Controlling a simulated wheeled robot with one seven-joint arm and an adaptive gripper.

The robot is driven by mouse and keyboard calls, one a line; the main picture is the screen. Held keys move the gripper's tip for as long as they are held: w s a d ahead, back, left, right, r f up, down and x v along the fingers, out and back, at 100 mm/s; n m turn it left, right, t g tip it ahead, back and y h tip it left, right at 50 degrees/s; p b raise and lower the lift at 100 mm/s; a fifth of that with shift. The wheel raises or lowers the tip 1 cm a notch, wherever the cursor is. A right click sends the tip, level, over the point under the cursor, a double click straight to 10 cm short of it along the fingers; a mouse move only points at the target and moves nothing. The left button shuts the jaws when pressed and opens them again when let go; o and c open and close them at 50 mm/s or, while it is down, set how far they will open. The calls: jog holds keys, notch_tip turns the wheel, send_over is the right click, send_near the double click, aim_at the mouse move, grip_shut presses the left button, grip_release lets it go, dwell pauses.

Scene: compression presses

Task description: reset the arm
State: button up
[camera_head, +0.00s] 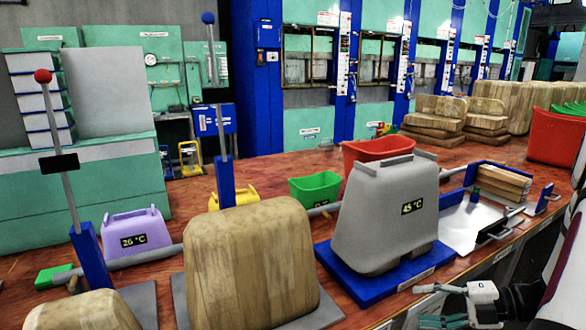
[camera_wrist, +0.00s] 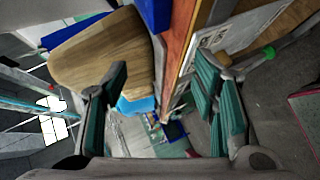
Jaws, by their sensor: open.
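My gripper (camera_wrist: 162,88) is open in the wrist view, with a dark green-padded finger on each side and nothing between them. In the head view, my gripper (camera_head: 430,305) is low at the right, by the table's front edge, beside the grey press block. My white arm (camera_head: 565,265) enters from the right edge.
The red-brown table (camera_head: 350,155) carries a grey block marked 45 °C (camera_head: 390,215) on a blue base, wooden blocks (camera_head: 250,262), a purple 26 °C block (camera_head: 137,236), a green bin (camera_head: 316,189), a red bin (camera_head: 377,153) and a metal tray (camera_head: 470,222).

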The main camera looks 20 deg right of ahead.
jog(key=s+a+r+n+g+h+p, duration=0.1)
jog(key=a+r+n+g+h+p, duration=0.2)
jog(key=a+r+n+g, duration=1.15)
jog(key=s+a+r+n+t+h+p, duration=0.2)
jog(key=s+a+r+n, duration=0.4)
jog(key=n, duration=1)
jog(key=s+a+r+n+t+h+p, duration=0.2)
jog(key=s+a+r+n+t+h, duration=0.3)
jog(key=n, duration=1.2)
notch_tip(320, 180, up, 3)
jog(key=shift+s+a+f+t, duration=0.15)
jog(key=shift+s+a+t, duration=0.2)
jog(key=shift+a+t, duration=0.7)
jog(key=shift+d, duration=0.1)
